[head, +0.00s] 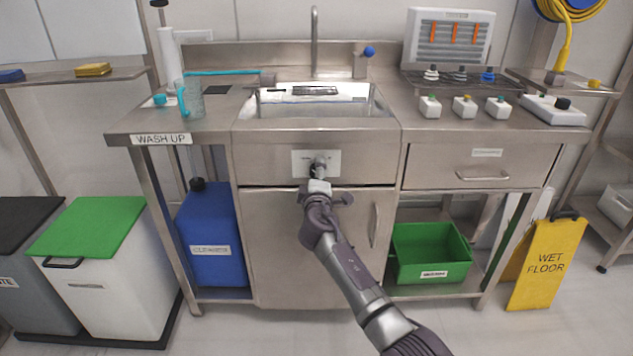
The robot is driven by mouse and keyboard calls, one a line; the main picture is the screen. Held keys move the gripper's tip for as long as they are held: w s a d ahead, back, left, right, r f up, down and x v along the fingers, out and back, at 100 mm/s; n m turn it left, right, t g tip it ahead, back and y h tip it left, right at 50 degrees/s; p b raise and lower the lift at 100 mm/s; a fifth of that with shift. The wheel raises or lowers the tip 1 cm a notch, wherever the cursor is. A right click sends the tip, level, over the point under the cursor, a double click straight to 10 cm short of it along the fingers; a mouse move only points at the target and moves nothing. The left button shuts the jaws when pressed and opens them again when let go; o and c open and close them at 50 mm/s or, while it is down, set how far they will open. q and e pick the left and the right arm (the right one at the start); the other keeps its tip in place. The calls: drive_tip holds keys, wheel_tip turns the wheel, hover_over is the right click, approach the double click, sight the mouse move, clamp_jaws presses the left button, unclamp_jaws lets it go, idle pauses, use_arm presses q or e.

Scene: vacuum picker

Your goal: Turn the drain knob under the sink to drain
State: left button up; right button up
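The drain knob (320,162) is a small grey metal piece on a pale plate (301,163) on the front panel under the sink (316,107). My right arm comes in from the lower right, and my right gripper (318,176) is right at the knob. The gripper and wrist cover the lower part of the knob. I cannot tell whether the fingers are closed around it or only beside it. The markings on the plate are too small to read. My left gripper is not in view.
A cabinet door with a vertical handle (374,226) is below the knob, behind my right arm. A blue container (208,230) stands left of it, and a green crate (431,252) right. A yellow wet floor sign (546,262) stands far right. Bins (110,280) stand left.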

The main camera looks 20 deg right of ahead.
drive_tip(key=v, duration=1.2)
drive_tip(key=shift+w, duration=0.1)
